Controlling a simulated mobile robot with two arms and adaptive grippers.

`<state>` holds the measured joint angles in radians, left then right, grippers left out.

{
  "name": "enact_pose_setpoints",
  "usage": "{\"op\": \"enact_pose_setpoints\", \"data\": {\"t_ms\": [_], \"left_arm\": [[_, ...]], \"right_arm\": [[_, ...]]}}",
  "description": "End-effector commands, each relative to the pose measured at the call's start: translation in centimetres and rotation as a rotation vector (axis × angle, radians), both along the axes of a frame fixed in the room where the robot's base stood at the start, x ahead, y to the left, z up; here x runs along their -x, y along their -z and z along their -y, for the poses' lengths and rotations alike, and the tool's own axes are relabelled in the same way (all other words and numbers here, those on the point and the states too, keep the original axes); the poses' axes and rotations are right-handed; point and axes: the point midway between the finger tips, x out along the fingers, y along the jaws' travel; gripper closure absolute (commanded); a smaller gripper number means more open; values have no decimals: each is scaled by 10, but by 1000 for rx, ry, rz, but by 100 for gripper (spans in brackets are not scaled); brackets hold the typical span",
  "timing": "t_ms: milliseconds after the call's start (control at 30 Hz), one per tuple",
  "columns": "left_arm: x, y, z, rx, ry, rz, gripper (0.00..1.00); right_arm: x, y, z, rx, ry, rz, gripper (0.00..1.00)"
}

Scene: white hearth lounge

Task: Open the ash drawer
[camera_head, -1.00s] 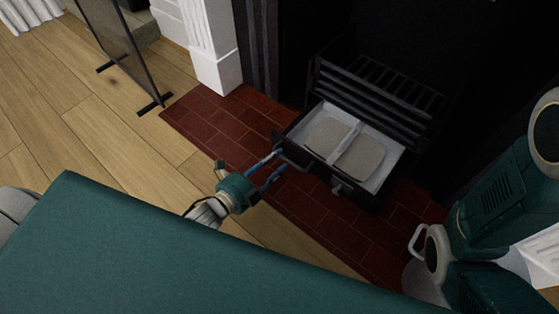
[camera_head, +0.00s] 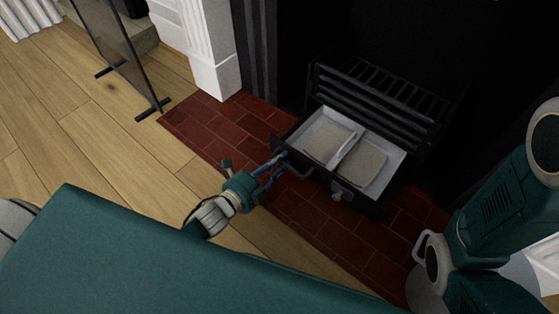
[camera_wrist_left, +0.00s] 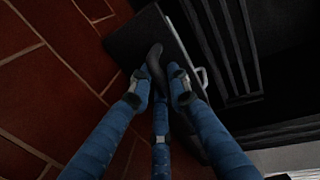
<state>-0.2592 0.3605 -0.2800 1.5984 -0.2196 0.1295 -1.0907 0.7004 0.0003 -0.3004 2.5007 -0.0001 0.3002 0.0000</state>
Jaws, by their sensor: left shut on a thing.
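The ash drawer (camera_head: 376,187) stands pulled out from under the black grate, with two pale grey ash beds visible inside its light tray. My right gripper is not in view.
The black grate (camera_head: 385,92) stands behind the drawer in the dark fireplace. Red brick hearth (camera_head: 205,128) lies bare left of and in front of the drawer. A white pillar (camera_head: 213,80) and a glass screen (camera_head: 115,50) stand left. My right arm fills the right side.

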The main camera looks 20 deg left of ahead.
Motion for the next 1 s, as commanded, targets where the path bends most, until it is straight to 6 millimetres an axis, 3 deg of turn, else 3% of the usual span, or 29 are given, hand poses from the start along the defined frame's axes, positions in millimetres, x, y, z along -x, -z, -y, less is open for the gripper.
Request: {"op": "enact_pose_setpoints", "data": {"t_ms": [300, 667, 700, 767, 1000], "left_arm": [[51, -2, -18, -1, -2, -7, 100], [57, 1, -21, -2, 0, -2, 100], [57, 1, -21, -2, 0, -2, 79], [57, 1, -21, -2, 0, -2, 67], [57, 0, -21, -2, 0, -2, 64]], "right_arm": [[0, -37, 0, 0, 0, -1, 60], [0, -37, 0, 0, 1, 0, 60], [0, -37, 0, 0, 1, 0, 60], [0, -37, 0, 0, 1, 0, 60], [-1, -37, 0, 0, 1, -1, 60]]}}
